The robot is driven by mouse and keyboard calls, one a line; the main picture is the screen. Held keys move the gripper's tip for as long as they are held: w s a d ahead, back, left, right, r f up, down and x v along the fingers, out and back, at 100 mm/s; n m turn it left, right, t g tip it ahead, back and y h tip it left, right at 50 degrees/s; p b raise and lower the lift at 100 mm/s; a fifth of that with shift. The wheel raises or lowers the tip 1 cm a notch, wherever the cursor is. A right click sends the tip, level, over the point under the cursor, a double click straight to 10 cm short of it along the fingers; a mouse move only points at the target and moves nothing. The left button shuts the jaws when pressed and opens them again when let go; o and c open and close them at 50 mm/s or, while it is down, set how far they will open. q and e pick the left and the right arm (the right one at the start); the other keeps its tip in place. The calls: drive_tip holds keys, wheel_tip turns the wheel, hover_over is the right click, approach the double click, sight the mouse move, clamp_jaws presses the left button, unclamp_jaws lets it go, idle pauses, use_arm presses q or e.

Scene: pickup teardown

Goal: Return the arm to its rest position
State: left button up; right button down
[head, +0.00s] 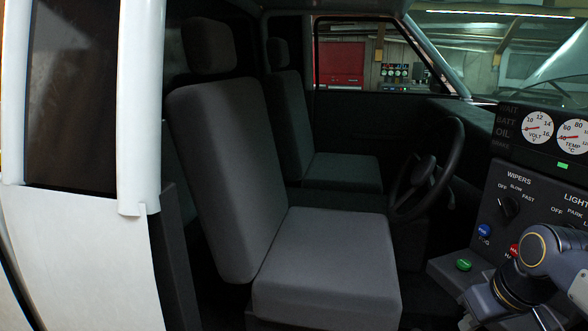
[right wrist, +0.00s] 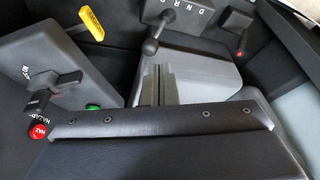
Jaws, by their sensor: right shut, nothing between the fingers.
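My right arm (head: 545,260) comes in at the lower right of the head view, in front of the dashboard's control panel. Its gripper is partly cut off by the bottom edge there. In the right wrist view the two pale fingers of my right gripper (right wrist: 158,85) lie side by side, shut and empty. A dark gripper body with several screws covers the lower part of that view. My left arm and gripper do not show in either view.
The wiper panel (head: 520,195), a green button (head: 463,265) and a red button (head: 514,249) are close to my right arm. A shift lever (right wrist: 155,42) and a yellow handle (right wrist: 91,24) are ahead. The grey seat (head: 325,265) and steering wheel (head: 425,175) stand left of the arm.

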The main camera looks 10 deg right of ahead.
drive_tip(key=s+a+f+m+y, duration=0.1)
drive_tip(key=s+a+f, duration=0.3)
drive_tip(key=s+a, duration=0.2)
drive_tip(key=s+a+f+m+t+y, duration=0.1)
drive_tip(key=s+a+f+y, duration=0.1)
drive_tip(key=s+a+f, duration=0.3)
drive_tip(key=s+a, duration=0.2)
drive_tip(key=shift+a+m, duration=0.4)
